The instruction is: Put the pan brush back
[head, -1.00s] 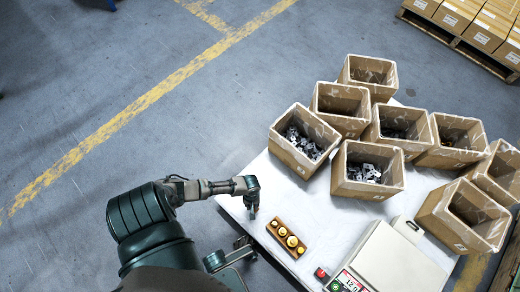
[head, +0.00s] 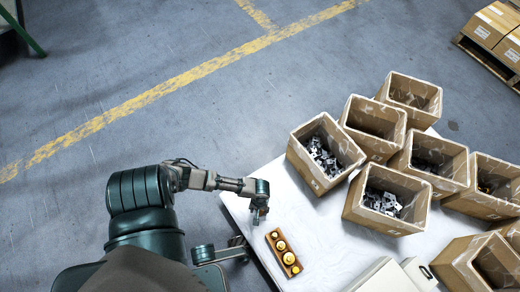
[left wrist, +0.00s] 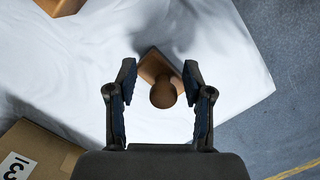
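A brown wooden piece with a round knob, which looks like the pan brush (left wrist: 162,92), is on the white table top in the left wrist view. The knob points toward the camera. My left gripper (left wrist: 160,90) is open, with one finger on each side of the knob and visible gaps to both. In the head view my left gripper (head: 258,216) points down over the table's near left corner. It hides the brush there.
A wooden block with brass weights (head: 284,253) lies close to my left gripper. Several open cardboard boxes (head: 325,155), some holding metal parts, fill the right of the white table (head: 325,220). A pale machine (head: 385,276) stands at the front.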

